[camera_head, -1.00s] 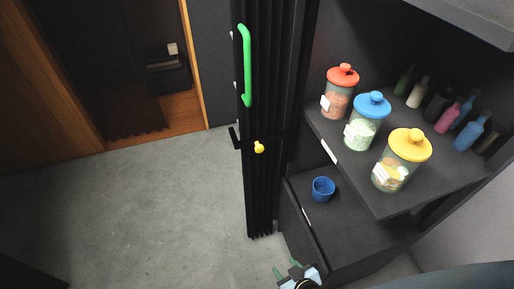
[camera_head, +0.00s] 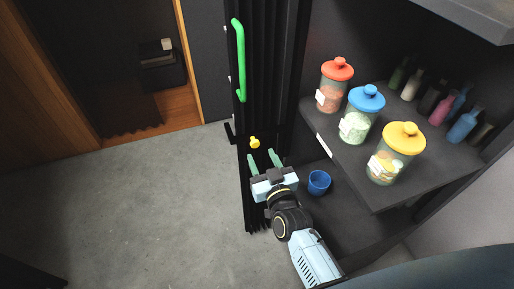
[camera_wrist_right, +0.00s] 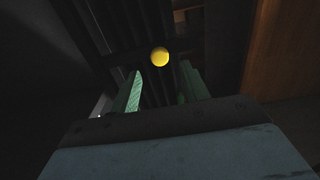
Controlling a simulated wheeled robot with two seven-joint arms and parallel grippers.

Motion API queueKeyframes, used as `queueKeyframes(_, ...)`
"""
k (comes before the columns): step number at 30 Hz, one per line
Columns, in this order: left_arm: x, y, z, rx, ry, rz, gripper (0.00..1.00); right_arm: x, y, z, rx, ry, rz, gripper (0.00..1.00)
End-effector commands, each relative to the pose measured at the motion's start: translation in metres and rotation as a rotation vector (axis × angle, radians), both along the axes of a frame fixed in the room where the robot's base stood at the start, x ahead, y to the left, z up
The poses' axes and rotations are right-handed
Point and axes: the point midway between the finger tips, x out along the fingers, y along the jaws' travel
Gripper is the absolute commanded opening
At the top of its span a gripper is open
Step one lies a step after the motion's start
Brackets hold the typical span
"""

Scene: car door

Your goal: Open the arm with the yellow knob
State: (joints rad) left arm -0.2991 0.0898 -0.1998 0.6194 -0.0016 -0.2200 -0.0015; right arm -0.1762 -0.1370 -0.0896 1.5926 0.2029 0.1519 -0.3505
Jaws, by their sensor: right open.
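The yellow knob (camera_head: 254,142) sits on a dark arm (camera_head: 229,134) that crosses the black ribbed folding door (camera_head: 262,60). A green vertical handle (camera_head: 239,60) is above it on the same door. My right gripper (camera_head: 263,160) is open just below the knob in the head view, its green fingers pointing up towards it. In the right wrist view the yellow knob (camera_wrist_right: 159,57) shows ahead, between and beyond the two green fingertips (camera_wrist_right: 160,75). The fingers appear apart from the knob. My left gripper is not in view.
On the right, a dark shelf holds jars with red (camera_head: 337,69), blue (camera_head: 367,98) and yellow (camera_head: 404,138) lids. Several bottles (camera_head: 463,124) stand behind them. A blue cup (camera_head: 319,182) is on the lower shelf beside my right gripper. The grey floor (camera_head: 130,210) at left is clear.

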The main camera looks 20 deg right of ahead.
Motion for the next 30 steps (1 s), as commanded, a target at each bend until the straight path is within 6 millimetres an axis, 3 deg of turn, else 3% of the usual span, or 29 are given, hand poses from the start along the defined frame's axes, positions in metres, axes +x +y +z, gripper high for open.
queueKeyframes(3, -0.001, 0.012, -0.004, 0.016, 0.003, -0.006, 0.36, 0.023, 0.001, 0.0, 0.0, -0.003, 0.0, 0.46)
queueKeyframes(9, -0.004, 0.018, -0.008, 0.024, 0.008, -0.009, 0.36, 0.044, 0.001, -0.001, 0.0, 0.0, 0.0, 0.46)
queueKeyframes(21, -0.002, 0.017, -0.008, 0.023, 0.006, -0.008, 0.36, 0.05, 0.002, 0.0, 0.0, 0.001, 0.0, 0.44)
queueKeyframes(30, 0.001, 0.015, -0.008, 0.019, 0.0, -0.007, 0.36, 0.05, 0.002, 0.0, 0.0, 0.001, 0.0, 0.05)
